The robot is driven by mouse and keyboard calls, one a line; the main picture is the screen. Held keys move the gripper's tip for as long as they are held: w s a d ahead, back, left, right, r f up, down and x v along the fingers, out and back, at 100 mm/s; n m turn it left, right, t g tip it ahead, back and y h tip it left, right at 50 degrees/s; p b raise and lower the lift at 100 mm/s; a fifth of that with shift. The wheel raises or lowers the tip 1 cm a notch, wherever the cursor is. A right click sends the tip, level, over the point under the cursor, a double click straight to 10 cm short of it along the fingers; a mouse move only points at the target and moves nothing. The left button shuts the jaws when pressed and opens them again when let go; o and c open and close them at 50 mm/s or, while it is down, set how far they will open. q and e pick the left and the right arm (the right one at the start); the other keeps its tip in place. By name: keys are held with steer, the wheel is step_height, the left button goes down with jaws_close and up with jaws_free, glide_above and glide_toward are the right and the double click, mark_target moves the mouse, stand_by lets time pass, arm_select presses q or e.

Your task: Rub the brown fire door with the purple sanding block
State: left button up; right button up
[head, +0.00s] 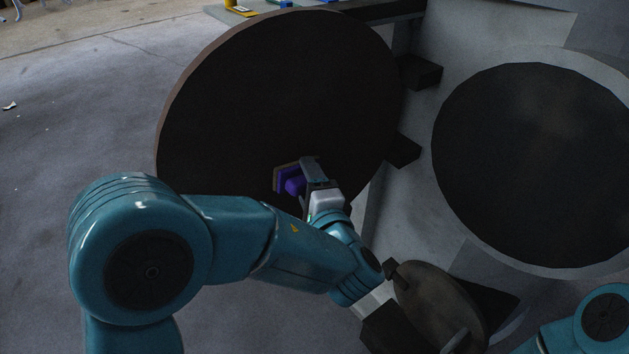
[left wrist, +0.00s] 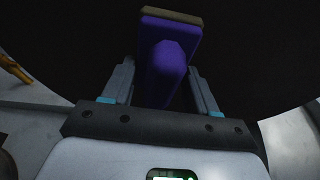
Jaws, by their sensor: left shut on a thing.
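The brown fire door (head: 280,90) is a large, round, very dark brown disc with a lighter rim, standing open on the left of the head view. It fills the dark background of the left wrist view (left wrist: 60,40). My left gripper (head: 304,180) is in front of the door's lower part, shut on the purple sanding block (head: 291,185). In the left wrist view the block (left wrist: 165,65) sits between the two fingers, its tan-edged pad facing the door. I cannot tell whether the pad touches the door. My right gripper is out of view.
A grey front wall has a round dark opening (head: 540,165) right of the door. Dark hinge blocks (head: 419,72) sit between them. A small round brown plate (head: 440,305) is below. A shelf with small items is behind. Open floor (head: 70,110) lies left.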

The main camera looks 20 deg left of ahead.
arm_select(q)
steer(key=shift+s, duration=0.1)
steer(key=shift+a, duration=0.1)
stand_by(0.4)
steer(key=shift+a, duration=0.1)
steer(key=shift+s+a+b, duration=0.3)
steer(key=shift+s+b, duration=0.1)
steer(key=shift+b, duration=0.15)
steer(key=shift+s+a, duration=0.25)
steer(key=shift+s, duration=0.1)
steer(key=shift+d, duration=0.1)
steer(key=shift+s+d+b, duration=0.65)
steer(key=shift+s+d, duration=0.3)
steer(key=shift+d, duration=0.2)
steer(key=shift+s+d+b, duration=0.65)
steer(key=shift+s+d, duration=0.25)
steer(key=shift+d, duration=0.25)
